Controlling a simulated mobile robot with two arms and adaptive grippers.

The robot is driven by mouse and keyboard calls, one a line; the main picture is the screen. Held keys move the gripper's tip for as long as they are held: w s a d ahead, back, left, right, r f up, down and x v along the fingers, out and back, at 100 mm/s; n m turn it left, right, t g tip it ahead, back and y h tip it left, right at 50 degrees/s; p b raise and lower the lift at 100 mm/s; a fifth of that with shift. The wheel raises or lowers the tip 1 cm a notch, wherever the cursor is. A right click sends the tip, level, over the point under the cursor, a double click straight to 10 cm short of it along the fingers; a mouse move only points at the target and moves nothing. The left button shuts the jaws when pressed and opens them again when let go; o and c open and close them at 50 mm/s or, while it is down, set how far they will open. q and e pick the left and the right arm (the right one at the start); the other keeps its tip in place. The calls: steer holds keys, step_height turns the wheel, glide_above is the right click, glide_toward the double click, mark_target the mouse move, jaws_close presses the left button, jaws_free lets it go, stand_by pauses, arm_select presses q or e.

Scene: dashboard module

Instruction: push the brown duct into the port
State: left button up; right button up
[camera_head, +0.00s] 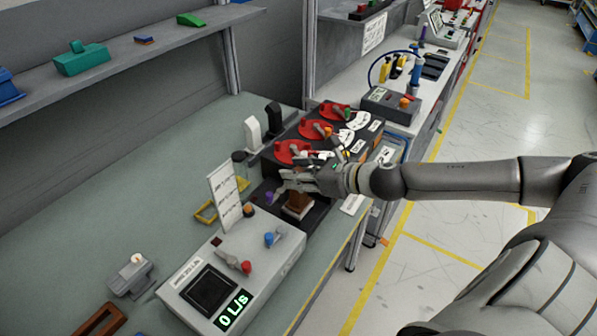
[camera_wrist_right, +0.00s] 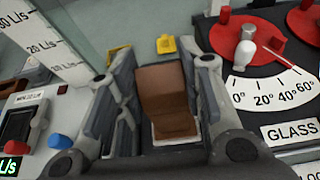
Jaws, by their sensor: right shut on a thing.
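The brown duct (camera_head: 298,202) is a small brown block in the dark gap between the grey flow box and the black dial panel. In the right wrist view the brown duct (camera_wrist_right: 163,92) stands between the two grey fingers of my right gripper (camera_wrist_right: 162,85), with a pale piece at its lower end. In the head view my right gripper (camera_head: 290,184) reaches in from the right, shut on the duct. I cannot make out the port; the gripper and duct cover that spot. My left gripper is out of view.
The grey box with the "0 L/s" display (camera_head: 232,312) stands in front. The black panel with red dials (camera_head: 318,130) is behind. A white scale plate (camera_head: 224,196) stands to the left. The green bench (camera_head: 110,200) is mostly clear at left.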

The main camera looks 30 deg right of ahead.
steer(key=shift+f, duration=0.3)
steer(key=o, duration=1.3)
steer(key=shift+r, duration=0.1)
steer(key=shift+c, duration=0.2)
steer(key=shift+r, duration=4.95)
steer(key=shift+s, duration=0.1)
